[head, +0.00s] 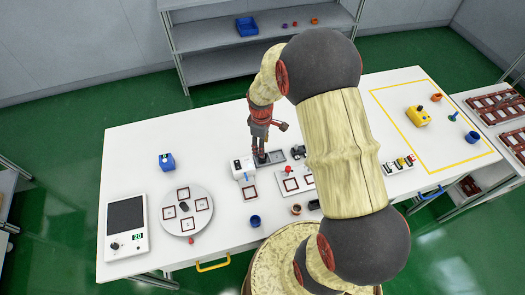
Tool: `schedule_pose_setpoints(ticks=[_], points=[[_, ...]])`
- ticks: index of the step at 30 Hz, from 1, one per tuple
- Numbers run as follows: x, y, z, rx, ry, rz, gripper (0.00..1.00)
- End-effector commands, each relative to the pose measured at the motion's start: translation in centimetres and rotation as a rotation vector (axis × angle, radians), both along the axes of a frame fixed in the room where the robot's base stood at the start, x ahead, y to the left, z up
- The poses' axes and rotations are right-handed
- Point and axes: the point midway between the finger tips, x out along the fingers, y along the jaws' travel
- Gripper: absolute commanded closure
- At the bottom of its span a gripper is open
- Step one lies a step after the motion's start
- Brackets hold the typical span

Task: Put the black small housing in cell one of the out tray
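My gripper (261,157) points down at the left end of a grey rectangular tray or plate (277,155) near the middle of the white table. Its fingertips are too small to show whether they are open or hold something. A small dark piece (184,206) sits in the middle of the white turntable (168,220), between its red-outlined squares. Another black object (298,152) stands just right of the grey tray. I cannot tell which is the black small housing. A white plate with red-outlined squares (306,186) lies in front; my arm hides its right side. I cannot confirm the out tray.
A white device (243,168) stands close left of my gripper. A blue block (167,161) and a scale (125,225) are at left. Blue (255,221) and brown (296,209) cups stand near the front edge. A yellow-outlined area (450,142) at right holds a yellow device (417,116).

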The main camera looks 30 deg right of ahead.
Motion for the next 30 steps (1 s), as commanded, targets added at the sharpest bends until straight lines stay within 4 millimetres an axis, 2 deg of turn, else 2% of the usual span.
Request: schedule_pose_setpoints(ticks=[3, 11, 14, 17, 21, 24, 27, 30], points=[[0.0, 0.1, 2.1, -0.001, -0.002, 0.0, 0.53], [0.0, 0.3, 4.9, -0.001, -0.008, -0.006, 0.53], [-0.1, 1.2, 8.0, -0.006, -0.041, -0.042, 0.53], [-0.8, 3.1, 13.4, -0.007, -0.102, -0.114, 0.53], [-4.2, 6.6, 21.6, 0.013, -0.208, -0.251, 0.53], [-7.7, 8.9, 26.4, 0.046, -0.283, -0.352, 0.53], [-11.6, 11.0, 29.7, 0.089, -0.349, -0.445, 0.53], [-15.1, 12.4, 31.6, 0.134, -0.401, -0.524, 0.53]])
